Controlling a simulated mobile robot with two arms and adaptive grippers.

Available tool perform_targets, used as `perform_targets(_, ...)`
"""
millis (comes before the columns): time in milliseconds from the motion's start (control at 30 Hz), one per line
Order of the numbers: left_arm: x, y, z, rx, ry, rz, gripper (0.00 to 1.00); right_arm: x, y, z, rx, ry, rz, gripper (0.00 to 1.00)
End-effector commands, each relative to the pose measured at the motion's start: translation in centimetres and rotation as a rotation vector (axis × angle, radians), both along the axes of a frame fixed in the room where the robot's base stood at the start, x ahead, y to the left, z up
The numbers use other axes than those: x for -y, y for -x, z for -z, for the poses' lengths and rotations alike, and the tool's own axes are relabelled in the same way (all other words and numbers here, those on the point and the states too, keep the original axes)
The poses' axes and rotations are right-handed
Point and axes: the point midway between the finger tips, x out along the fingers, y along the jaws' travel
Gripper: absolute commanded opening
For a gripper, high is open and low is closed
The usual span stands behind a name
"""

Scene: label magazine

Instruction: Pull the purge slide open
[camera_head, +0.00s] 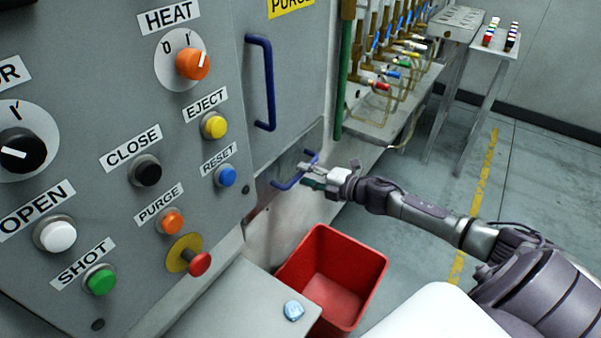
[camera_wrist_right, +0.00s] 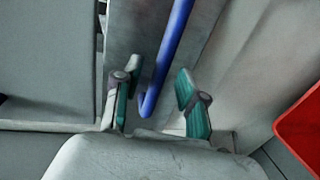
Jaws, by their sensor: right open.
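The purge slide (camera_head: 271,183) is a grey metal panel low on the machine, below the upper door, with a blue bar handle (camera_head: 288,184). In the right wrist view the blue handle (camera_wrist_right: 172,55) runs down between the two green-padded fingers of my right gripper (camera_wrist_right: 158,100). My right gripper (camera_head: 318,177) is open at the handle, with a finger on each side of it. Gaps show between the bar and the fingers at the handle's lower end; I cannot tell whether they touch. My left gripper is not in view.
A red bin (camera_head: 330,280) stands on the floor below the slide and also shows in the right wrist view (camera_wrist_right: 302,130). A grey ledge (camera_head: 225,305) bears a small blue object (camera_head: 293,311). The upper door has a longer blue handle (camera_head: 262,82). Buttons fill the panel at left.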

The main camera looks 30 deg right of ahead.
Motion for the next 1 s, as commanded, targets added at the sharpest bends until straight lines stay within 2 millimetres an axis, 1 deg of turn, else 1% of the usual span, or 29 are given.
perform_targets(33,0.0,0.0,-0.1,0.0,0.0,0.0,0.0,-0.2,-0.7,0.0,0.001,-0.002,0.002,0.41)
perform_targets(100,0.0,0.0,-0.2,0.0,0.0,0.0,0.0,-0.5,-1.3,0.2,0.001,-0.003,0.002,0.41)
perform_targets(200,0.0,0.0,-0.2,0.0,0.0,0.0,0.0,-0.8,-1.9,0.4,0.0,-0.002,0.001,0.41)
perform_targets(300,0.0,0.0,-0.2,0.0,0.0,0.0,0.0,-0.9,-2.2,0.5,0.0,-0.001,0.0,0.41)
perform_targets(567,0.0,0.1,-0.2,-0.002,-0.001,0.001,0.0,-0.9,-2.2,0.6,-0.002,-0.001,0.0,0.41)
perform_targets(800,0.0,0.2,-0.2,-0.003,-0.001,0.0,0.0,-0.9,-2.2,0.5,-0.001,-0.002,0.0,0.01)
perform_targets(1000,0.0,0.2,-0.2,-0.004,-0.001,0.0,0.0,-0.9,-2.2,0.5,-0.001,-0.002,0.0,0.0)
